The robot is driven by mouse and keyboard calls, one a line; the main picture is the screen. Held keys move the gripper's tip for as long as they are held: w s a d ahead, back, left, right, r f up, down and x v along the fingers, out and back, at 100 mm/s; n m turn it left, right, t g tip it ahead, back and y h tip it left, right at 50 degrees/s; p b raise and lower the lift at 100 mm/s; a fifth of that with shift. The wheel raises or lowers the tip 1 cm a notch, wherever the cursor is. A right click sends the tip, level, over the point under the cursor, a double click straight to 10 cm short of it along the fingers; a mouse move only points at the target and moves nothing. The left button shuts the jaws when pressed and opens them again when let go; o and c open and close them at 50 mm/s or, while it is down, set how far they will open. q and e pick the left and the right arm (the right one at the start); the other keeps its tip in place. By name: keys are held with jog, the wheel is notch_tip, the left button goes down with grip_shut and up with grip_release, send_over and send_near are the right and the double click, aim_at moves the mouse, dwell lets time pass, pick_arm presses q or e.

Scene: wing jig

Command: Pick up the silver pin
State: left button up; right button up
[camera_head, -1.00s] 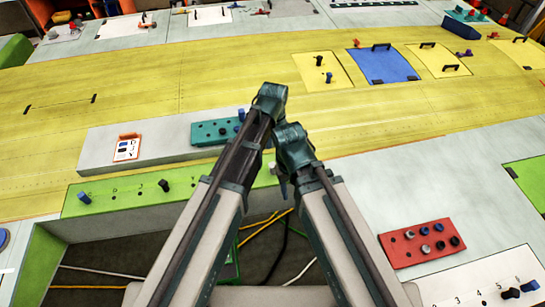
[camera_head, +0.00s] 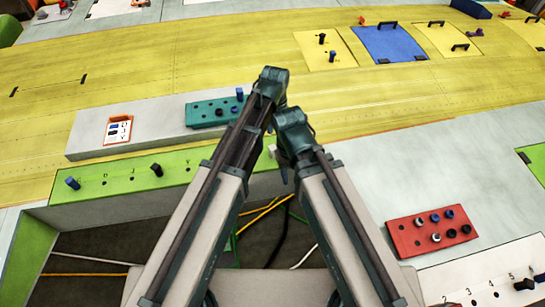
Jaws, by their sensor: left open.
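A red block (camera_head: 410,243) at the lower right holds several small pins, some dark, some blue and some greyish. One greyish pin (camera_head: 422,223) on its left side looks silver, but it is too small to be sure. My left gripper (camera_head: 272,150) is at the centre, mostly hidden among my folded arm links, far left of the red block. It is open and nothing shows in it. My right arm is folded beside it, and its fingers are hidden.
A green strip (camera_head: 120,180) and a teal block (camera_head: 205,113) with pegs lie to the left. A white numbered plate (camera_head: 460,285) is below the red block. The yellow wing surface (camera_head: 200,60) spans the back. Cables lie on the floor in front.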

aim_at(273, 147)
pick_arm(q)
jog(key=shift+s+a+f+b, duration=0.1)
jog(key=shift+a+f+b, duration=0.05)
jog(key=shift+f+b, duration=1.8)
jog(key=shift+a+f+b, duration=0.15)
jog(key=shift+f+b, duration=1.5)
jog(key=shift+f, duration=0.6)
jog(key=shift+r, duration=0.1)
grip_shut()
